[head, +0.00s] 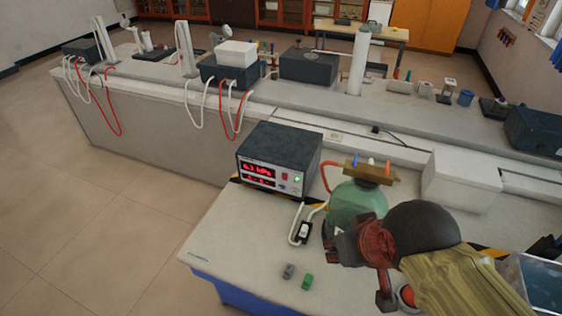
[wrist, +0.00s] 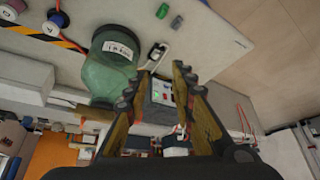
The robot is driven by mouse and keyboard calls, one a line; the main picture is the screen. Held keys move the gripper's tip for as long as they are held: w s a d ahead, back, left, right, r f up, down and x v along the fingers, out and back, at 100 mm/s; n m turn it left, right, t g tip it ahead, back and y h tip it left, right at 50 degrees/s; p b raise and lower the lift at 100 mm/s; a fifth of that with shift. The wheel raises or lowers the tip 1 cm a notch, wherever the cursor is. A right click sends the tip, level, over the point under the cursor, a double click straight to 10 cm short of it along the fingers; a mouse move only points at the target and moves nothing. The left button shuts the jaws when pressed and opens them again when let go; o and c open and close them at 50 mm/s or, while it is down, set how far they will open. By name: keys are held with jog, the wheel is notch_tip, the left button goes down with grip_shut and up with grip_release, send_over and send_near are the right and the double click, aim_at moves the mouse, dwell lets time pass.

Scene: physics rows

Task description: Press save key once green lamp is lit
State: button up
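The dark meter box (head: 279,147) stands on the bench, with its white front panel facing left and towards me. Its red display (head: 259,172) reads about 6.3 kPa on the top line; the lower line is unclear. A small green lamp (head: 297,179) on the right of the panel looks lit. A small red control (head: 284,177) is beside it; the save key's lettering is too small to read. My gripper (head: 350,262) is in front and to the right of the meter, apart from it. In the wrist view my gripper (wrist: 161,76) is open and empty, with the meter panel (wrist: 161,94) showing between its fingers.
A green glass bottle (head: 352,203) with a tube stands close beside my gripper, right of the meter. A black-and-white device (head: 303,231) with a cable lies in front. Grey (head: 289,271) and green (head: 307,282) blocks lie near the bench edge. The front-left bench top is clear.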

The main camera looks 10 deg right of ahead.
jog(key=c, duration=0.3)
grip_shut()
dwell(1.3)
